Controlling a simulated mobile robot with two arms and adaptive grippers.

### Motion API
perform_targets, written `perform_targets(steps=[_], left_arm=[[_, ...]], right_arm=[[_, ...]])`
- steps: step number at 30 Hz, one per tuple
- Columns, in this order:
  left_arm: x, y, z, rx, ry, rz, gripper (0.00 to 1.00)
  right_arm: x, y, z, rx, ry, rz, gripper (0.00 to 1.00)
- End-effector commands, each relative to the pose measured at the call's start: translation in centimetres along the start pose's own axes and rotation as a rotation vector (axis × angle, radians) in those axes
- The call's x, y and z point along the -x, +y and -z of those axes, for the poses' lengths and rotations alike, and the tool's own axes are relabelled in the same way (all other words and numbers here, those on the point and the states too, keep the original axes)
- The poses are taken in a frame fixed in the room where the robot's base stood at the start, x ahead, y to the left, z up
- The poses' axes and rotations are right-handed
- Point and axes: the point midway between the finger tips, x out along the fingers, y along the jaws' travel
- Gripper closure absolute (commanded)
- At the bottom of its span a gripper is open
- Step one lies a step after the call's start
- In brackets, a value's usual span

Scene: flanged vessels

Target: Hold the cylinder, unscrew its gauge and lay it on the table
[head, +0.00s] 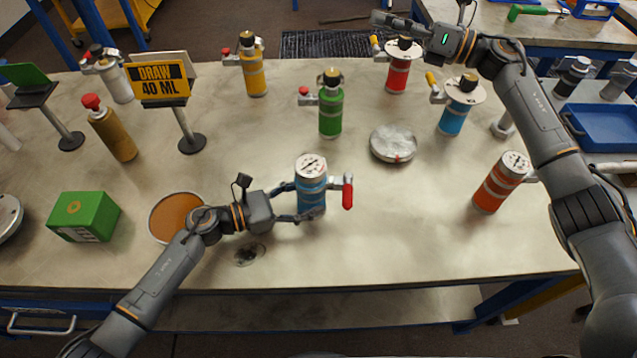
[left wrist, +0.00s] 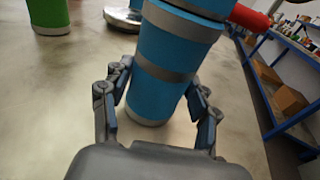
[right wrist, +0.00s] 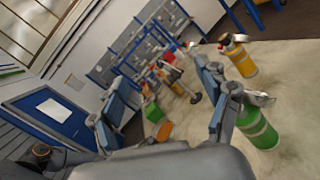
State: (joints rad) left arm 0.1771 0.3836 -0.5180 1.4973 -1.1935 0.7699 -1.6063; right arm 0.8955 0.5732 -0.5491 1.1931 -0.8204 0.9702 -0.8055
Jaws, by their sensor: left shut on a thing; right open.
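The blue cylinder (head: 312,198) stands on the table in the head view, with a round dial gauge (head: 311,166) on top and a red-handled valve (head: 347,190) on its right. My left gripper (head: 300,200) is shut on the blue cylinder's body from the left. In the left wrist view the fingers lie on both sides of the blue body (left wrist: 165,58); the gauge is out of that view. My right gripper (head: 385,23) is open and empty at the far side of the table, above and beside a red cylinder (head: 397,76), well away from the gauge.
The table (head: 400,230) is clear in front and to the right of the blue cylinder. A metal disc (head: 394,143) lies behind it. A green cylinder (head: 330,110), an orange-red gauged cylinder (head: 498,184) and an orange-filled dish (head: 175,215) stand around.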

Motion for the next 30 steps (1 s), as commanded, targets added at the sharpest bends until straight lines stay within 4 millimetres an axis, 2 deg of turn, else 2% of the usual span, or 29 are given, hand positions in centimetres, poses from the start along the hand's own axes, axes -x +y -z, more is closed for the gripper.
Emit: perform_targets(steps=[1, 6, 8, 12, 15, 19, 24, 30], left_arm=[[0.0, 0.0, 0.0, 0.0, 0.0, -0.001, 0.65], [0.0, 0.0, 0.0, 0.0, 0.0, -0.001, 0.65], [0.0, 0.0, 0.0, 0.0, 0.0, -0.001, 0.65], [0.0, 0.0, 0.0, 0.0, 0.0, -0.001, 0.65], [0.0, 0.0, 0.0, 0.0, 0.0, -0.001, 0.65], [0.0, 0.0, 0.0, 0.0, 0.001, -0.001, 0.65], [0.0, 0.0, 0.0, 0.0, 0.001, -0.001, 0.65], [0.0, 0.0, 0.0, 0.0, 0.0, -0.001, 0.65]], right_arm=[[-1.9, 1.6, 0.8, 0.079, 0.065, -0.04, 0.24], [-7.1, 6.7, 5.3, 0.386, 0.309, -0.192, 0.24], [-8.5, 8.5, 7.2, 0.511, 0.405, -0.261, 0.24], [-10.7, 12.5, 12.4, 0.854, 0.661, -0.469, 0.24], [-10.8, 14.4, 16.4, 1.135, 0.881, -0.668, 0.24], [-9.3, 14.9, 19.7, 1.433, 1.146, -0.926, 0.24], [-6.9, 14.2, 21.0, 1.66, 1.409, -1.196, 0.24], [-5.5, 13.4, 21.1, 1.742, 1.544, -1.34, 0.24]])
